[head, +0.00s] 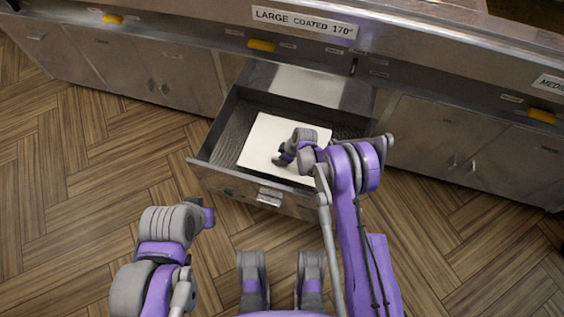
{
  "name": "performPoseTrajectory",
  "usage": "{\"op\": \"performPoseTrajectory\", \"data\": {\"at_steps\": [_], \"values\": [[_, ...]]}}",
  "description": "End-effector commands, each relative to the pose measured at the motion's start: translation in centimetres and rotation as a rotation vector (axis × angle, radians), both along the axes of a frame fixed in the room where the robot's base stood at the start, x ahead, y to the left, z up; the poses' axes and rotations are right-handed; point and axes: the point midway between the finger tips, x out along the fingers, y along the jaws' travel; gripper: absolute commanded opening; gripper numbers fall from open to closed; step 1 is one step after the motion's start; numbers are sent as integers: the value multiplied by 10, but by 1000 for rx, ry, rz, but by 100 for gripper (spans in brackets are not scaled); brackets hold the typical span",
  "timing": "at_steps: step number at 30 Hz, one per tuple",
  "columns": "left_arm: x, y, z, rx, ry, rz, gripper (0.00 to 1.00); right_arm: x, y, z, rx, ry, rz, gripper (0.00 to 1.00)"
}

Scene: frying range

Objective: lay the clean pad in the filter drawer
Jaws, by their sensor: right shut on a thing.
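The clean pad (262,138), a flat cream-white sheet, is at the open filter drawer (204,180), within its walls as seen from above. I cannot tell whether it rests on the drawer floor or is held just above it. My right gripper (281,160) is over the pad's middle and shut on it; the fingertips are small and partly hidden by the wrist. The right arm hides the pad's right side and part of the drawer's right wall. My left gripper (208,216) is low at the left, outside the drawer, and its fingers cannot be made out.
The drawer's front handle (269,197) faces me. Steel cabinets (150,75) run along both sides, with yellow handles or knobs (261,45) and a "LARGE COATED 170°" label (304,22) above. The wooden floor (90,200) is clear to the left and right.

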Motion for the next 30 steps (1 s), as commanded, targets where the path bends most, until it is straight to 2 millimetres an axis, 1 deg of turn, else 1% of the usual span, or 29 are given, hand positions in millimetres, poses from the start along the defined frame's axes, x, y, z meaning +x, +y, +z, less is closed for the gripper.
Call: {"op": "performPoseTrajectory", "data": {"at_steps": [1, 8, 12, 14, 16, 22, 26, 27, 29, 30], "values": [[0, 0, -3, 0, 1, 0, 0, 0, 0, -10, 0, 0, -1, 0], [0, 0, -6, 0, 2, 0, 0, 0, -1, -28, 0, 0, -2, 0], [1, 0, -11, 0, 4, 0, 0, 0, -1, -49, 0, 0, -2, 0], [1, 0, -12, 0, 4, 0, 0, 0, -1, -56, 0, 0, -2, 0], [1, 0, -12, 0, 4, 0, 0, 0, -1, -59, 0, 0, -2, 0], [1, 0, -12, 0, 4, 0, 0, 0, -1, -58, 0, 0, -2, 0], [1, 0, -16, 0, 6, 0, 0, 0, -1, -61, 0, 0, -2, 0], [1, 0, -16, 0, 5, 0, 0, 0, -1, -61, 0, 0, -2, 22], [1, 0, -15, 0, 5, 0, 0, 0, -1, -60, 0, 0, -2, 33], [1, 0, -15, 0, 5, 0, 0, 0, -1, -60, 0, 0, -2, 40]]}}
